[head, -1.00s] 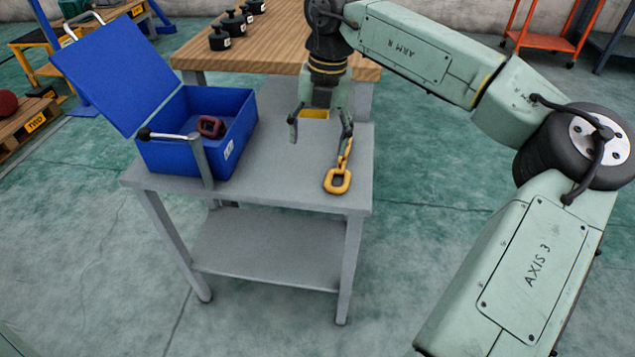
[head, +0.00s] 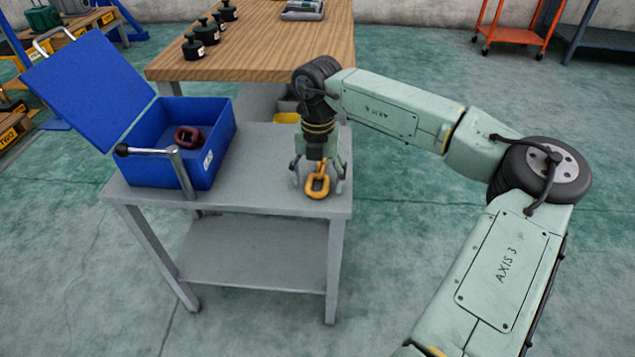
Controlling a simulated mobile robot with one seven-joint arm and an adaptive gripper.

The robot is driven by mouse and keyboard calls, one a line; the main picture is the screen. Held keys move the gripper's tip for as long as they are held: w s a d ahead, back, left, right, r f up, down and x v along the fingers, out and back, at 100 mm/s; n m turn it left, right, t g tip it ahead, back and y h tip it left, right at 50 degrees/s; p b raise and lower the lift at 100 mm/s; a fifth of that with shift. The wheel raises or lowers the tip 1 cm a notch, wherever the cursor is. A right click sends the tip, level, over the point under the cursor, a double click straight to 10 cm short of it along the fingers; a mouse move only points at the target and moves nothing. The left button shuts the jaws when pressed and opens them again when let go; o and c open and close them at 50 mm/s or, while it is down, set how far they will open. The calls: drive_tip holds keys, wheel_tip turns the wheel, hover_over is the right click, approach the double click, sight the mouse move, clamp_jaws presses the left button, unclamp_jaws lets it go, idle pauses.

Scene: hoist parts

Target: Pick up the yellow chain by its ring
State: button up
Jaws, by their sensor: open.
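The yellow chain (head: 317,187) lies near the front right of the grey metal table (head: 250,170). Its large ring faces me, and the part behind it runs back under my gripper, where it is mostly hidden. My gripper (head: 319,178) points down over the chain. Its fingers are open, one to the left and one to the right of the chain. I cannot tell whether either finger touches it.
An open blue box (head: 222,155) holding a dark red part (head: 188,136) stands on the table's left side. A post with a black-knobbed lever (head: 180,172) stands before it. Behind is a wooden bench (head: 270,50) with several black weights (head: 207,32).

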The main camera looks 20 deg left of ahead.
drive_tip(key=shift+c, duration=0.2)
clamp_jaws()
idle(0.8)
